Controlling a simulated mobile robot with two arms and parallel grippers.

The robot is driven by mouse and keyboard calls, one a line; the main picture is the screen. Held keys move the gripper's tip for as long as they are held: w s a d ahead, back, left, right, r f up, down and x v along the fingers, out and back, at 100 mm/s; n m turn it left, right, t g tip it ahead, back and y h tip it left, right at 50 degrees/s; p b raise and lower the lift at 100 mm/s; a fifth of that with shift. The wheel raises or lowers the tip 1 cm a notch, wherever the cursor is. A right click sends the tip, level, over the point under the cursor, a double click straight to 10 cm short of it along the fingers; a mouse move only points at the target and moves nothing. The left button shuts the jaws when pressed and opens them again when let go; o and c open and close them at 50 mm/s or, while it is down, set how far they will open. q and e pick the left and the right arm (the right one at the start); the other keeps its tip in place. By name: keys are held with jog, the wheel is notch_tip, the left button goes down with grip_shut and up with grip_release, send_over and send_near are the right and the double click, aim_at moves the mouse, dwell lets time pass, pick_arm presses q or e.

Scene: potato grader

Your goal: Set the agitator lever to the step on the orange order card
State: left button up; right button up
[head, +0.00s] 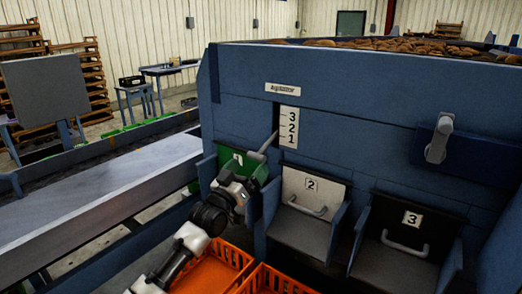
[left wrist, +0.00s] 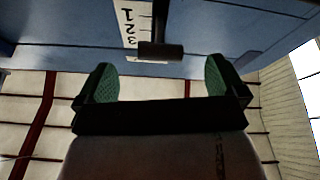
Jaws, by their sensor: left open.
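The agitator lever (head: 268,143) is a grey handle sticking out of a dark vertical slot in the blue machine wall. It stands beside the white scale (head: 289,127), marked 3, 2, 1 from top to bottom. Its root looks near the 2, but I cannot tell the exact step. In the left wrist view the lever's dark end (left wrist: 161,51) lies just beyond and between my fingertips, not gripped. My left gripper (head: 259,172) is open below the lever, in front of the green flap; its green pads (left wrist: 162,82) are apart. The orange order card is not visible. My right gripper is not in view.
Flap 1 (head: 231,160) is green; flap 2 (head: 312,190) and flap 3 (head: 405,235) have handles. Orange crates (head: 275,281) stand below. A grey crank lever (head: 439,138) is at right. A conveyor (head: 100,190) runs at left. Potatoes (head: 400,44) lie on top.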

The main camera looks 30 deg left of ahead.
aim_at(256, 158)
pick_arm(q)
jog(key=p+x, duration=0.1)
jog(key=x, duration=0.6)
jog(key=shift+w+d, duration=0.1)
jog(key=shift+w, duration=0.05)
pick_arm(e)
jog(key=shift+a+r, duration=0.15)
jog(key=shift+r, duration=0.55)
